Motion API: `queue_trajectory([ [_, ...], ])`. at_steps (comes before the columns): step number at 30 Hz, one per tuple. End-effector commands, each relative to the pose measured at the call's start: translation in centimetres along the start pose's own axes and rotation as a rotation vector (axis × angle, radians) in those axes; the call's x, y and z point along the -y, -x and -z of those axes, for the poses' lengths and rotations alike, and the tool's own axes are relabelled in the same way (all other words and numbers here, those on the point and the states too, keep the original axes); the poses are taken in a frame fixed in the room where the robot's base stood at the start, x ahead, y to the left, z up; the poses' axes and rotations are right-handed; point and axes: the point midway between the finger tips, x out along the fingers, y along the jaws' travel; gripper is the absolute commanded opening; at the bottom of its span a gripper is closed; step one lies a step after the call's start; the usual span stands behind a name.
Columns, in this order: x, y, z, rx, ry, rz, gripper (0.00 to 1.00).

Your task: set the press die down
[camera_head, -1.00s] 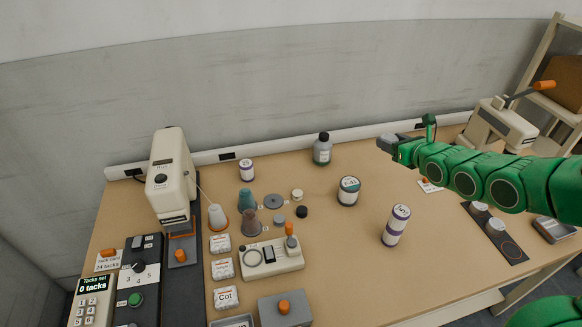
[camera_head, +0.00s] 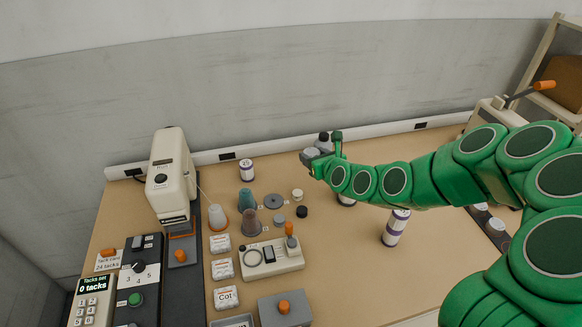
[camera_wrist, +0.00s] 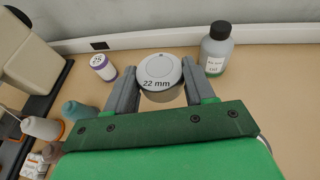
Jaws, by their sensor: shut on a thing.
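The press die is a round, pale grey-white metal piece marked "22 mm" (camera_wrist: 158,75). In the wrist view it sits between the two fingers of my gripper (camera_wrist: 163,88), which is shut on it. In the head view my gripper (camera_head: 311,160) is above the back middle of the table, with the grey die (camera_head: 310,154) at its tip. The die appears to be held above the table top; its underside is hidden.
A grey bottle (camera_wrist: 215,48) stands right of the die in the wrist view. A purple-banded roll (camera_head: 246,169), thread cones (camera_head: 247,200) and a grey disc (camera_head: 274,201) are nearby. A cream machine (camera_head: 170,180) stands at left. Bare table (camera_head: 330,270) shows in front.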

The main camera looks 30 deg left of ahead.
Motion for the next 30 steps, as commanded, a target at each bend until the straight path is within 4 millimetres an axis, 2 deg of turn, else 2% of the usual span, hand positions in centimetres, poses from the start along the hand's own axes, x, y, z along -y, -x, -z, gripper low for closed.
queue_trajectory([
  [1,-1.2,-0.3,0.3,-0.001,0.0,-0.008,0.1],
  [3,-2.3,-0.7,0.6,0.001,0.003,-0.013,0.1],
  [9,-3.8,-1.2,1.0,0.004,0.006,-0.019,0.1],
  [30,-2.3,-7.9,1.6,0.004,0.007,-0.02,0.1],
])
